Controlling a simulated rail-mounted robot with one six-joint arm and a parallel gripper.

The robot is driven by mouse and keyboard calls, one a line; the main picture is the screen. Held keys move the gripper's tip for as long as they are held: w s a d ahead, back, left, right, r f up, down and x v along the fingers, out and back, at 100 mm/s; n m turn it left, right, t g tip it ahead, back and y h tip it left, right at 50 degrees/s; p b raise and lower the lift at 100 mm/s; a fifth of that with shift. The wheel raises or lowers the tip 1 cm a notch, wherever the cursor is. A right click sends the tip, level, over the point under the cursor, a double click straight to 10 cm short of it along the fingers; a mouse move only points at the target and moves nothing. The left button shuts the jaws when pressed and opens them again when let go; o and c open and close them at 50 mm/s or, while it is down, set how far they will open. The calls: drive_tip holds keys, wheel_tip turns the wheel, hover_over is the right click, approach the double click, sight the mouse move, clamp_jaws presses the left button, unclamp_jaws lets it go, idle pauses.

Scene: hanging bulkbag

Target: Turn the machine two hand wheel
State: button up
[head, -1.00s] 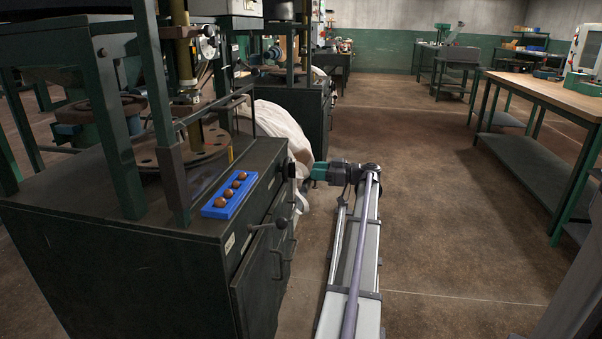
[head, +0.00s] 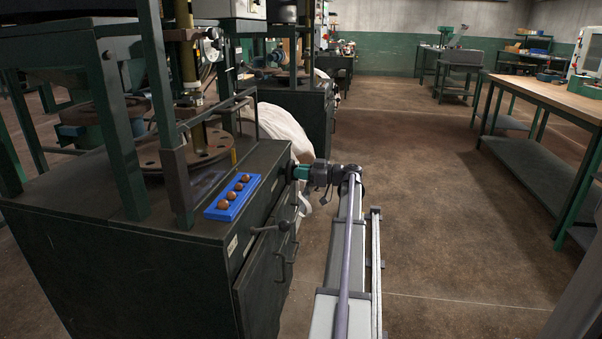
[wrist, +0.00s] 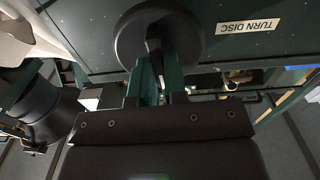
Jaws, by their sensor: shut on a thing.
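The hand wheel (wrist: 190,32) is a dark round disc on the green cabinet face in the wrist view, seen from close up. A plate reading "TURN DISC" (wrist: 250,24) appears upside down beside it. My gripper (wrist: 158,66) is shut on the middle part of the wheel; its green fingers reach up to it. The exact contact is partly hidden in shadow. In the head view my gripper (head: 297,172) is at the right side of the machine cabinet (head: 110,235), near its top edge. The wheel itself is mostly hidden there.
A blue tray (head: 221,213) with several brown balls lies on the cabinet top. A lever handle (head: 283,226) sticks out of the cabinet front below my gripper. A white bag (head: 280,130) hangs behind. Open floor (head: 430,200) lies to the right, before a wooden-topped bench (head: 550,93).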

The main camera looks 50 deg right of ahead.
drive_tip(key=shift+m, duration=0.4)
clamp_jaws()
drive_tip(key=o, duration=0.7)
unclamp_jaws()
drive_tip(key=v, duration=1.1)
drive_tip(key=shift+w, duration=0.1)
